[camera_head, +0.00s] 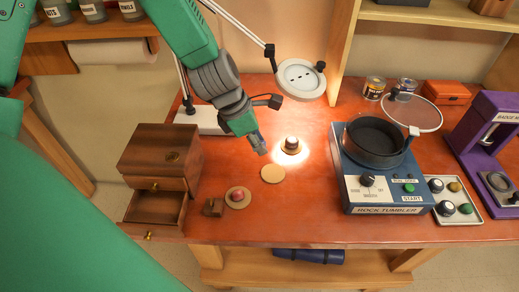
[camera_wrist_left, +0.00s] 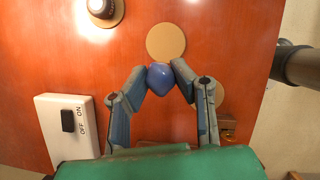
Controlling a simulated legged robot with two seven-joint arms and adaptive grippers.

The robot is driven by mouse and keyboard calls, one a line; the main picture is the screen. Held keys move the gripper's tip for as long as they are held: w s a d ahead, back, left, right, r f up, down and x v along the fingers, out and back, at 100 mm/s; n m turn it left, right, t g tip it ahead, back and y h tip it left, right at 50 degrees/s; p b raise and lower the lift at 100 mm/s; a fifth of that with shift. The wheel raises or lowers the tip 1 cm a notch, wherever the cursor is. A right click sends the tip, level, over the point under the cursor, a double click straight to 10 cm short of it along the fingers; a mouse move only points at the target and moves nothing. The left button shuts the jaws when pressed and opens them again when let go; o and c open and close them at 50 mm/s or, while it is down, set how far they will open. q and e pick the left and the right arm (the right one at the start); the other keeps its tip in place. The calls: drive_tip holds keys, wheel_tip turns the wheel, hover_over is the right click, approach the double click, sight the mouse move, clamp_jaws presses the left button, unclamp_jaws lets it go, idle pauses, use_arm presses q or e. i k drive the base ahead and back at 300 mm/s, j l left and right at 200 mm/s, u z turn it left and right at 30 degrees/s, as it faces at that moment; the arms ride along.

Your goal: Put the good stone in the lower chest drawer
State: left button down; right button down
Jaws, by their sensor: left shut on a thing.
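My left gripper (camera_head: 258,149) is shut on a smooth blue stone (camera_wrist_left: 160,79), clear in the left wrist view between its fingertips. It holds the stone beside the bare round tan disc (camera_head: 272,173), also in the wrist view (camera_wrist_left: 166,41). A pinkish stone (camera_head: 237,195) rests on another disc to the left. A dark, pale-topped piece (camera_head: 291,143) sits on a disc in the lamp's light. The wooden chest (camera_head: 158,160) stands at the left; its lower drawer (camera_head: 155,208) is pulled out and looks empty. My right gripper is out of view.
A small wooden block (camera_head: 213,207) sits near the chest. The magnifier lamp head (camera_head: 299,79) hangs over the table; its white base (camera_head: 203,120) stands behind the chest. The blue rock tumbler (camera_head: 382,180) and purple press (camera_head: 488,150) fill the right. The front middle is clear.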

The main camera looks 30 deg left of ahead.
sight(141, 218)
drive_tip(key=k, duration=1)
